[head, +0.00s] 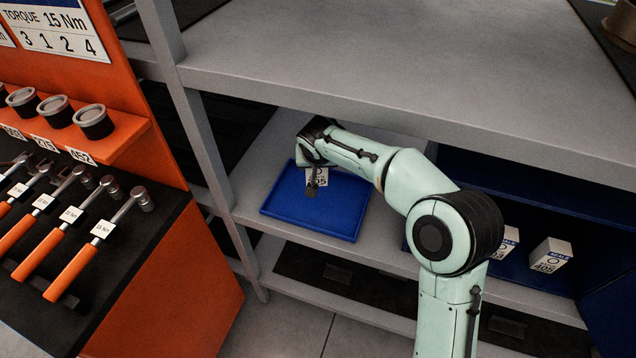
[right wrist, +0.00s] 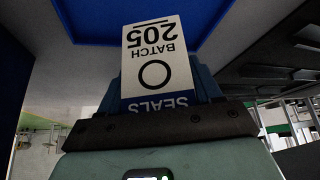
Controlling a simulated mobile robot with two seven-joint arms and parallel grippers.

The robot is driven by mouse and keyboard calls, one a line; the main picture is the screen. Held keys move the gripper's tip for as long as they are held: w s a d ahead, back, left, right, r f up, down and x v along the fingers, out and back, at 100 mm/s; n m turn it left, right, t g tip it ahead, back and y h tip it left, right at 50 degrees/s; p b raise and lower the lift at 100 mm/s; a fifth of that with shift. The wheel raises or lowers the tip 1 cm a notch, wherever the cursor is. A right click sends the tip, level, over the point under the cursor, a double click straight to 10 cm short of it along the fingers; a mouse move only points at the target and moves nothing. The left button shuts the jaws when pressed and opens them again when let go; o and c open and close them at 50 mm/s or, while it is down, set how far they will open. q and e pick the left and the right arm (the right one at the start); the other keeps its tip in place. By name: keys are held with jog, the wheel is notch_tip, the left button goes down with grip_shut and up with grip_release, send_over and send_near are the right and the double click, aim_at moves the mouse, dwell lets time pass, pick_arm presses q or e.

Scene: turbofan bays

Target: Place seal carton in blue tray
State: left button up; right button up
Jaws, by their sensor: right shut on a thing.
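The seal carton (right wrist: 155,60) is white with a blue band and reads "SEALS" and "BATCH 205", upside down in the right wrist view. My right gripper (head: 315,180) is shut on it; the carton (head: 321,176) shows partly below the gripper in the head view. The blue tray (head: 312,218) lies on the grey middle shelf, and the held carton is over its rear part in the head view. I cannot tell whether the carton touches the tray floor. My left gripper is not in view.
More white cartons (head: 551,254) stand in a blue bin (head: 520,272) at the right, partly behind my arm. A grey upper shelf (head: 400,75) overhangs the tray. An orange tool rack (head: 150,240) with torque wrenches stands at the left. The tray's front part is clear.

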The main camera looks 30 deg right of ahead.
aim_at(317, 176)
jog(key=shift+w+d+f, duration=0.1)
jog(key=shift+w+f, duration=0.15)
jog(key=f, duration=0.4)
jog(key=shift+s+f, duration=0.15)
jog(key=shift+s, duration=0.1)
jog(key=shift+w+f+b, duration=0.1)
jog(key=shift+f+b, duration=0.35)
jog(key=shift+f, duration=2.1)
jog(key=shift+f, duration=0.15)
jog(key=o, duration=1.1)
jog(key=v, duration=1.2)
jog(key=shift+r, duration=0.25)
